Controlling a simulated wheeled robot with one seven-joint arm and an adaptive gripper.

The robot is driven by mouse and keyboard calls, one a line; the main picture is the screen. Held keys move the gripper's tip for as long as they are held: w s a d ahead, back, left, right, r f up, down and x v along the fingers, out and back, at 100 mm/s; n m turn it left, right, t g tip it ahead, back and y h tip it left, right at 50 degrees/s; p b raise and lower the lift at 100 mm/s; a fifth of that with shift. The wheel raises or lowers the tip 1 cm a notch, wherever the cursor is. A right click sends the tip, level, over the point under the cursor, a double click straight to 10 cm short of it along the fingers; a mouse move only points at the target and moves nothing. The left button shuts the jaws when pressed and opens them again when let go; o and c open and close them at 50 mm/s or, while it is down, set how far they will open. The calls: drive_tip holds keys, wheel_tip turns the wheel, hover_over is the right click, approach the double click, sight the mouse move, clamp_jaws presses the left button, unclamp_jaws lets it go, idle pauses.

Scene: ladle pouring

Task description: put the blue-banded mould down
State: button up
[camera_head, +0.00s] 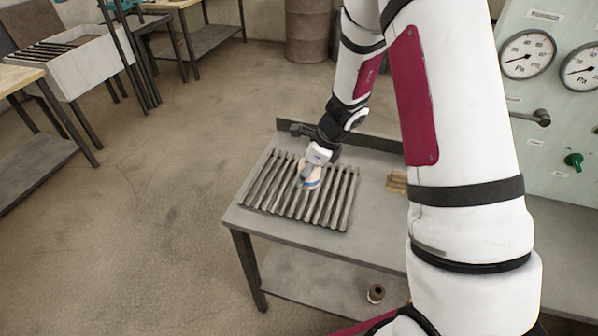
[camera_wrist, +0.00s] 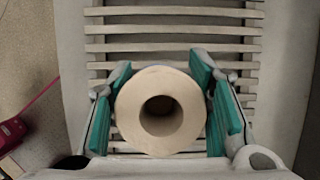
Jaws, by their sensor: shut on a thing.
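The blue-banded mould (camera_head: 312,183) is a small cream piece with a blue band, at the grey slatted rack (camera_head: 345,199) on the table. In the wrist view the mould (camera_wrist: 133,107) shows from above as a round cream ring with a dark hole, and a sliver of blue at its far edge. My gripper (camera_wrist: 162,108) is shut on it, with a green pad on each side. The rack's slats (camera_wrist: 170,48) run behind and below the mould. I cannot tell whether its base touches the slats.
The grey table (camera_head: 376,210) has a bare strip right of the rack and a raised back edge. A yellowish block (camera_head: 397,181) lies on it at the right. A small brown round object (camera_head: 375,293) sits on the lower shelf. A gauge panel (camera_head: 553,110) stands at the right.

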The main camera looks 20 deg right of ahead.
drive_tip(key=w, duration=0.3)
drive_tip(key=shift+w+a+f, duration=0.15)
drive_tip(key=shift+w+a, duration=0.15)
drive_tip(key=shift+a, duration=0.05)
drive_tip(key=shift+f, duration=1.75)
drive_tip(key=shift+f, duration=0.15)
drive_tip(key=o, duration=1.4)
drive_tip(key=shift+c, duration=0.2)
